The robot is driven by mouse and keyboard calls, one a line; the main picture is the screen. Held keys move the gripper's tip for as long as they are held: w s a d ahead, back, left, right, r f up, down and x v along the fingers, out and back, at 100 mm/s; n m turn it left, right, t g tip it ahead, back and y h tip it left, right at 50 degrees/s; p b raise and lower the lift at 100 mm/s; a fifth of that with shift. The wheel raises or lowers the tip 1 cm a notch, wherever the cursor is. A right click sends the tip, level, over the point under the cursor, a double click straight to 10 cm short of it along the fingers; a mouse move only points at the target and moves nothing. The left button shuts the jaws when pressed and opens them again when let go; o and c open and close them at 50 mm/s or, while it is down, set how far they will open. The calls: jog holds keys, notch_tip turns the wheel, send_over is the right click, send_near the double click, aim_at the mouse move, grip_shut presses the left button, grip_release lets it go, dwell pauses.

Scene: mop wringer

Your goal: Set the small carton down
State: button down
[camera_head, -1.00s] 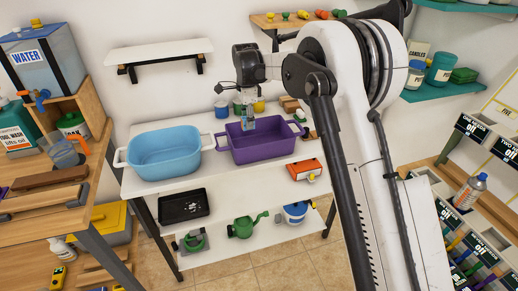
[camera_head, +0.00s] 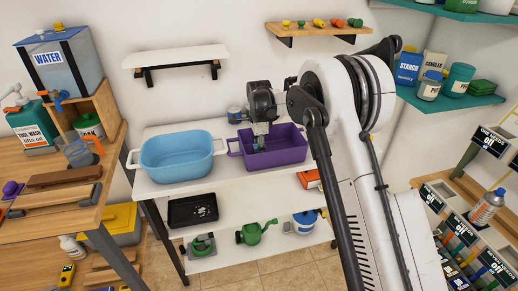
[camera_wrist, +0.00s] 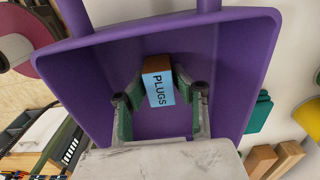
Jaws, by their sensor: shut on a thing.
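A small carton with a light blue face reading PLUGS and an orange-brown end (camera_wrist: 159,88) is between the fingers of my gripper (camera_wrist: 160,98) in the wrist view. My gripper is shut on it. The carton is within the outline of the purple tub (camera_wrist: 232,30); I cannot tell whether it touches the tub floor. In the head view my gripper (camera_head: 260,138) reaches down into the purple tub (camera_head: 288,156) from above, and the carton is mostly hidden there.
A light blue tub (camera_head: 180,160) stands left of the purple one on the white shelf unit. A black tray (camera_head: 192,210) and a green watering can (camera_head: 255,233) are on the lower shelf. In the wrist view, wooden blocks (camera_wrist: 260,160) lie outside the purple tub.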

jog(key=shift+f, duration=0.15)
jog(key=c, duration=1.4)
grip_release()
jog(key=shift+c, duration=0.2)
